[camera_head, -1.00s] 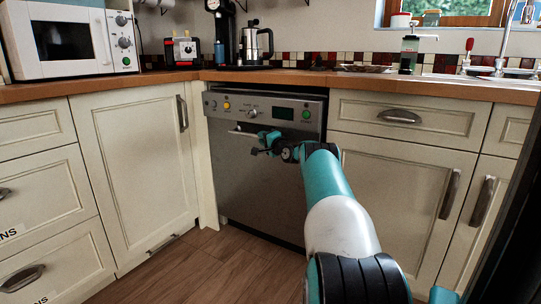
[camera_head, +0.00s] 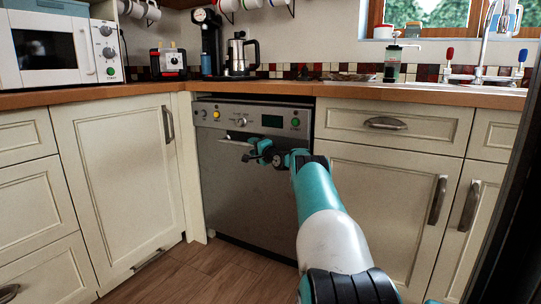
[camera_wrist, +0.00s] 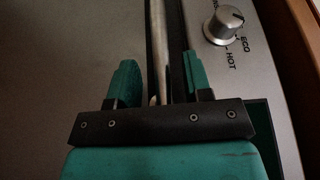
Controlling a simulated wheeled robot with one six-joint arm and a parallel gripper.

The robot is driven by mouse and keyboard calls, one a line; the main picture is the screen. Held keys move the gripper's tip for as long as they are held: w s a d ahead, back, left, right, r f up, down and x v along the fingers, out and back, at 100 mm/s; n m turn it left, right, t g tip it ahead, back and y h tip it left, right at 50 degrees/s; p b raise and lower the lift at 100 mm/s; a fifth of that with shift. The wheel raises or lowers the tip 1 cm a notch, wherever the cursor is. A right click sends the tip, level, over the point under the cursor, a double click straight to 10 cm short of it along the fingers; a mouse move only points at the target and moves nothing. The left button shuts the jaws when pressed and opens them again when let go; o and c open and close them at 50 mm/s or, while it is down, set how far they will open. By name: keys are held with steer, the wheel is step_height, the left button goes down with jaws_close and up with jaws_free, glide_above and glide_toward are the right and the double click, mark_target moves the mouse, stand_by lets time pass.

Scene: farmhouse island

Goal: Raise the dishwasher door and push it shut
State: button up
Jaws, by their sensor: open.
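The dishwasher door (camera_head: 245,195) is a grey steel front with a control panel along its top. It stands upright, or nearly so, between the cream cabinets. A dark gap shows between its top edge and the worktop; I cannot tell whether it is fully shut. Its bar handle (camera_head: 233,142) runs across below the panel. My gripper (camera_head: 255,155) is open at the handle. In the wrist view the bar handle (camera_wrist: 158,45) passes between the two teal fingers of my gripper (camera_wrist: 160,82), with space visible on both sides. A knob (camera_wrist: 223,25) is at the right.
A wooden worktop (camera_head: 420,93) overhangs the door. Cream cabinets flank it, with a projecting handle on the left cabinet (camera_head: 125,185) and more on the right cabinet (camera_head: 375,200). The wooden floor (camera_head: 185,275) in front of the dishwasher is clear.

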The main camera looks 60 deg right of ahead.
steer(key=p+v, duration=0.4)
steer(key=v, duration=1.2)
steer(key=shift+s+a, duration=0.25)
